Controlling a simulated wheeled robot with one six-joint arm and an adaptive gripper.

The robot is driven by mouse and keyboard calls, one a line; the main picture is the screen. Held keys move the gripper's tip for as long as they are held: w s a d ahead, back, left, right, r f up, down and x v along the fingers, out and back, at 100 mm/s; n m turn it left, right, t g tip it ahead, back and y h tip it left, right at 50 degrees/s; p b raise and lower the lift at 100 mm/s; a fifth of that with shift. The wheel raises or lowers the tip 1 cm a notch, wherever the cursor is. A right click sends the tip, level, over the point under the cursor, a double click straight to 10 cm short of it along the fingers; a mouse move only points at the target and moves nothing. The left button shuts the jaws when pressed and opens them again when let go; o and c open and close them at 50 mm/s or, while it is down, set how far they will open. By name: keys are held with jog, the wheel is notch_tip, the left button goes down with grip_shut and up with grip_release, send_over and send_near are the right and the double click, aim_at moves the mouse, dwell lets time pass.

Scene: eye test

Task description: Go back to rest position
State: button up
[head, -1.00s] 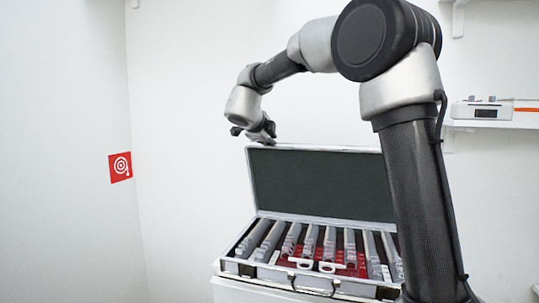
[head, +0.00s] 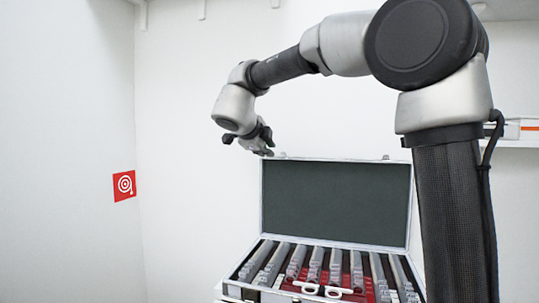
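My arm rises on the right and bends over to the left across the upper part of the head view. My gripper (head: 262,143) hangs at its end, just above the upper left corner of the open case lid (head: 335,202). The fingers are small and dark here, and I cannot tell whether they are open or shut. I see no object held in them.
The open trial lens case (head: 240,290) holds several rows of lenses on a red lining, on a white stand. A device on a shelf (head: 515,143) is partly hidden behind my arm. A red sign (head: 124,185) hangs on the left wall. The left side is clear.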

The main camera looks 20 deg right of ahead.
jog(key=shift+v, duration=1.15)
